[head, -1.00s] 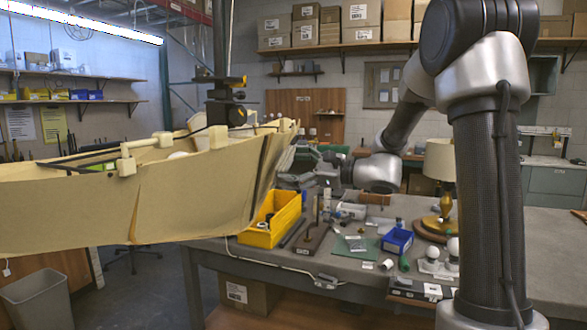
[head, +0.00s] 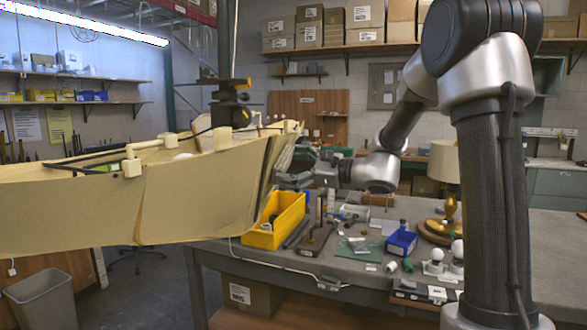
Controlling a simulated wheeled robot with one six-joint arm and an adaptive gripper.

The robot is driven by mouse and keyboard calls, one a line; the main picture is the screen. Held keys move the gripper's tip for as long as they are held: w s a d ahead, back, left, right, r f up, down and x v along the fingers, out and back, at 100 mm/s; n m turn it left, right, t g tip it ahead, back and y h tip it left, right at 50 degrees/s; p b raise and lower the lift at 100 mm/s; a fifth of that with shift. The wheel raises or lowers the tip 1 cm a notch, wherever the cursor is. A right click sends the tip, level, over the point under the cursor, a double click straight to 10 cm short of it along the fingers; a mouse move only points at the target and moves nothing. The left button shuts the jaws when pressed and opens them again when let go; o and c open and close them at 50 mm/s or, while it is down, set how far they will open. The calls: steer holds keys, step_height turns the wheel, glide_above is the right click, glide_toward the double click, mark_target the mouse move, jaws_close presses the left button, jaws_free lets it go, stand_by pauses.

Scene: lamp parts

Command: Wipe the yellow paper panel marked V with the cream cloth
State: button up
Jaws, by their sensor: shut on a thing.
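The large yellow paper shade (head: 195,195) hangs at the left on a cream frame and runs to the middle of the view. No V mark can be read on the panels that show; its right end is seen edge-on. My gripper (head: 288,178) is at that right end, reaching in from the right, close against the paper. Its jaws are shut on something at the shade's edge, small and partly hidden. The cream cloth cannot be told apart from the pale paper there. Whether the gripper touches the panel cannot be told.
Below the shade's right end, a yellow bin (head: 275,222) stands on the grey workbench (head: 520,240). A blue bin (head: 401,242), a green mat (head: 360,247), a table lamp (head: 444,165) and white bulbs (head: 457,248) stand to the right. A waste bin (head: 42,300) is on the floor.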

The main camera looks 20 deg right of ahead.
steer(key=shift+w+d, duration=2.45)
steer(key=shift+w, duration=2.65)
steer(key=shift+s+a, duration=0.8)
steer(key=shift+s, duration=0.9)
steer(key=shift+s+a, duration=0.85)
steer(key=shift+s, duration=0.9)
steer(key=shift+s+a, duration=0.8)
steer(key=shift+s, duration=0.9)
steer(key=s+d+f, duration=0.2)
steer(key=d, duration=0.3)
steer(key=shift+s, duration=0.25)
steer(key=shift+d, duration=0.1)
steer(key=shift+s+d+f, duration=0.25)
steer(key=shift+s+d, duration=0.05)
steer(key=shift+d, duration=0.35)
steer(key=shift+s+d+f, duration=0.2)
steer(key=shift+s+d, duration=0.1)
steer(key=shift+d, duration=0.3)
